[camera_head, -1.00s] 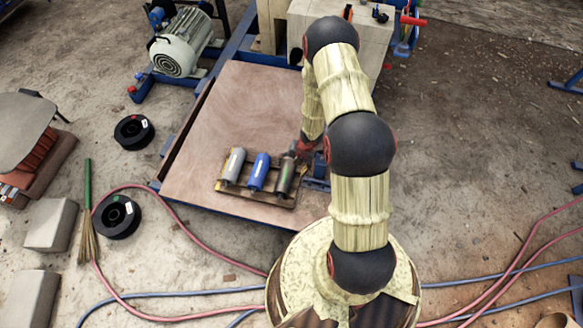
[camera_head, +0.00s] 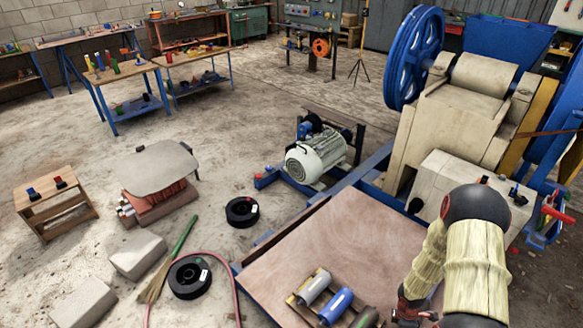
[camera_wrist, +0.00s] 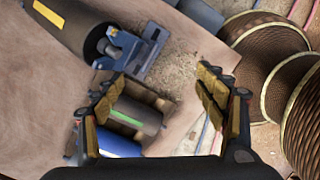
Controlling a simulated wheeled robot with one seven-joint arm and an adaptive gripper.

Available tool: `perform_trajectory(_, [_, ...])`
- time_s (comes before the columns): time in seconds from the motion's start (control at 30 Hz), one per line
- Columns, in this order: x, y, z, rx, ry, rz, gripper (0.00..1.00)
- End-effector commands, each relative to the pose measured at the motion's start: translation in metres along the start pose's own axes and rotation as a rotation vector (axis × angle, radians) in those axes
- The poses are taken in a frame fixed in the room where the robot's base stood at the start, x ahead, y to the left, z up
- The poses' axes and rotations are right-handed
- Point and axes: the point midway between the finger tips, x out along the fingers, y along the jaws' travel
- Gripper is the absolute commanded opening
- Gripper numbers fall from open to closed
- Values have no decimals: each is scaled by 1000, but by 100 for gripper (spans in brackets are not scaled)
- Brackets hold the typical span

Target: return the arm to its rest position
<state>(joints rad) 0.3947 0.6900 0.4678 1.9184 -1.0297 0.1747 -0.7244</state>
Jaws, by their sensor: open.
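My arm (camera_head: 475,270) is bent at the right of the head view, its black elbow joint uppermost. The wrist end is low, beside the canisters, and partly cut off. My gripper (camera_wrist: 160,78) shows in the wrist view with its two padded fingers spread and nothing between the tips. Beyond and between the fingers are a dark canister with a green stripe (camera_wrist: 134,116) and a blue canister (camera_wrist: 116,144). In the head view a grey canister (camera_head: 314,288) and the blue canister (camera_head: 337,306) stand out on a small tray; the dark one (camera_head: 366,318) is partly cut off.
A brown board (camera_head: 310,240) lies under the tray. The pale crusher body (camera_head: 465,115) and its blue flywheel (camera_head: 413,58) stand behind. A motor (camera_head: 315,157) is left of it. Black spools, a broom (camera_head: 168,260) and blocks lie on the floor. A blue metal piece (camera_wrist: 146,50) is near my gripper.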

Motion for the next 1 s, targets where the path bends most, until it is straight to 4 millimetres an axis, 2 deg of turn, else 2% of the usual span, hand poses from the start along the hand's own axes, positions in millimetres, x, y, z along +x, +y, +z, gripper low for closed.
perform_trajectory(0.03, [-19, -1, 8, 92, -29, -7, 72])
perform_trajectory(0.17, [-67, -8, 23, 333, -92, -21, 72])
perform_trajectory(0.37, [-148, -23, 31, 672, -148, -19, 72])
perform_trajectory(0.5, [-202, -36, 27, 869, -155, -10, 72])
perform_trajectory(0.7, [-272, -58, 12, 1101, -125, 5, 72])
perform_trajectory(1.0, [-362, -97, -22, 1347, -11, 21, 72])
